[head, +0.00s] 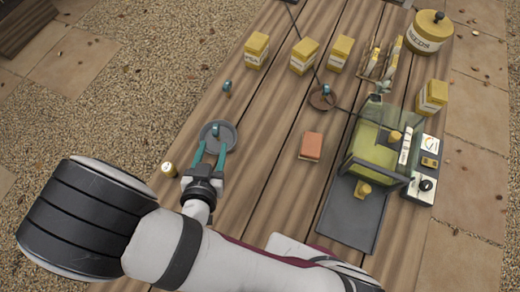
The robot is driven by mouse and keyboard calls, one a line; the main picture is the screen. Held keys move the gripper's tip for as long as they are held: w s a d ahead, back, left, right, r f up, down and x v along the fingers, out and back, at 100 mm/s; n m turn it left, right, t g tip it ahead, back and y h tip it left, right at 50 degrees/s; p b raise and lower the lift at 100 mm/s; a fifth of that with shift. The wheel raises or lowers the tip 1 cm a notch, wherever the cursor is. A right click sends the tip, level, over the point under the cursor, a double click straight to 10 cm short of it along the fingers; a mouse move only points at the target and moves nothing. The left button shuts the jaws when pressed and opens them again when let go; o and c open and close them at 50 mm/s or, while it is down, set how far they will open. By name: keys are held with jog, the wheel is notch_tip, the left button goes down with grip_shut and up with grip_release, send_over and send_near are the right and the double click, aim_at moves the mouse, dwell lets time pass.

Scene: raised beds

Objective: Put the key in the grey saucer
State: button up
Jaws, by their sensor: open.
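The grey saucer (231,130) lies on the wooden table, left of centre. A small teal-topped item (215,130) is in it and may be the key, but it is too small to tell. Similar small blue-topped items show behind the saucer (227,87) and on the brown saucer (326,90). My gripper (211,149) is open, its two teal fingers apart over the near part of the grey saucer. Nothing shows held between the fingers. I cannot tell whether they touch the saucer.
A reddish-brown block (311,146) lies mid-table. A green-and-grey machine (372,152) with a dark tray (350,217) stands at right. Yellow-topped boxes (256,50) and a large tin (428,32) stand farther back.

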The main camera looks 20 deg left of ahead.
jog(key=w+m+g, duration=0.1)
jog(key=w, duration=0.1)
jog(key=w+d+r+m+g, duration=0.1)
jog(key=m+g, duration=0.1)
jog(key=w+r+m+g, duration=0.1)
jog(key=w, duration=0.1)
jog(key=shift+w+d+r+h, duration=0.2)
jog(key=shift+w+d+h, duration=0.1)
jog(key=shift+h, duration=0.1)
jog(key=w+d+r+m+g, duration=0.1)
jog(key=d+r+m+g, duration=0.1)
jog(key=d+r+g, duration=0.45)
jog(key=s+d+r+m, duration=0.1)
jog(key=s+d+r, duration=0.1)
jog(key=d, duration=0.4)
jog(key=s+d+r+m+g+h, duration=0.1)
jog(key=s+d+r, duration=0.1)
jog(key=s+d, duration=0.3)
jog(key=s+d+r+m+h, duration=0.1)
jog(key=s+d, duration=0.3)
jog(key=d, duration=0.5)
jog(key=shift+r, duration=0.65)
jog(key=shift+d+g, duration=0.1)
jog(key=shift+g, duration=0.15)
